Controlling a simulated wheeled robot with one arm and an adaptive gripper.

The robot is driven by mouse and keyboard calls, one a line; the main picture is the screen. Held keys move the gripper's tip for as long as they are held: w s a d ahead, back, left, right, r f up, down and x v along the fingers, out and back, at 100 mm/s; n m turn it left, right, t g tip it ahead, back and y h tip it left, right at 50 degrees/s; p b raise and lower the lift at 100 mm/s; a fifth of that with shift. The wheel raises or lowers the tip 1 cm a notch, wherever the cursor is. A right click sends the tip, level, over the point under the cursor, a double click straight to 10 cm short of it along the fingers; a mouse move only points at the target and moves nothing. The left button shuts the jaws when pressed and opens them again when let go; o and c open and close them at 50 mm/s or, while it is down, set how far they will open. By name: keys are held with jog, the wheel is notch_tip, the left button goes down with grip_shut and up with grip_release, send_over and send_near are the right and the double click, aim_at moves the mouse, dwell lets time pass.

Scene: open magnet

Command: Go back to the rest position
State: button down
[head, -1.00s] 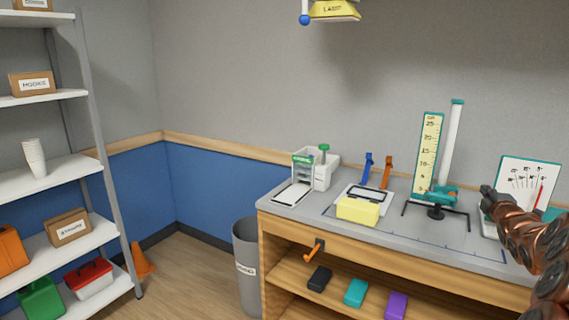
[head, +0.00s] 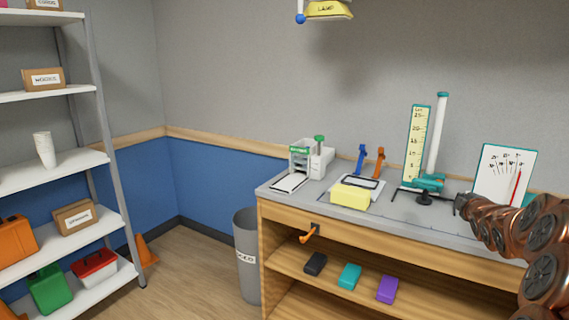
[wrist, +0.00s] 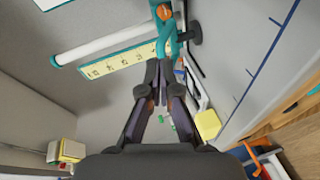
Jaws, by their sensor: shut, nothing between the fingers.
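My gripper (head: 464,203) is at the end of the copper-coloured arm on the right of the head view, over the workbench (head: 272,187). In the wrist view my gripper (wrist: 160,68) shows its two dark fingers shut together, with nothing between them. Beyond the fingertips in that view are the teal base of the height gauge (wrist: 172,38) and its yellow scale (wrist: 122,62). In the head view the gauge's yellow scale (head: 417,145) stands just left of my gripper. The fingertips look close to the gauge's base, but whether they touch cannot be told.
A yellow block (head: 349,198), a green-and-white device (head: 312,160) and a dial card (head: 504,173) are on the bench. An orange hook (head: 308,234) sticks out at the bench front. A grey bin (head: 247,262) and shelves (head: 50,168) stand left, with open floor between.

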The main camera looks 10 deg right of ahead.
jog(key=s+a+f+m+g+y+b, duration=0.1)
jog(key=s+a+f+m+g+b, duration=0.15)
jog(key=s+a+f, duration=0.45)
jog(key=s+a+f+m+g+y+b, duration=0.1)
jog(key=s+a+f+g+y, duration=0.15)
jog(key=a, duration=0.85)
jog(key=s+a+f+m+g+b, duration=0.1)
jog(key=s+a+f+m+g, duration=0.15)
jog(key=s+a+f, duration=0.5)
jog(key=s+a+f+m+g+y+b, duration=0.1)
jog(key=s+a+f+m+g, duration=0.15)
jog(key=s+a, duration=0.6)
jog(key=s+a+f+m+g+y+b, duration=0.1)
jog(key=s+a+g, duration=0.25)
jog(key=s, duration=0.95)
jog(key=s+a+f+m+g+y+b, duration=0.15)
jog(key=s+a+g, duration=0.35)
jog(key=s, duration=0.5)
notch_tip(320, 180, up, 19)
jog(key=t+h+p, duration=0.1)
jog(key=t+p, duration=0.1)
jog(key=p, duration=1.5)
jog(key=shift+w+a+p, duration=0.3)
jog(key=shift+w+a, duration=0.05)
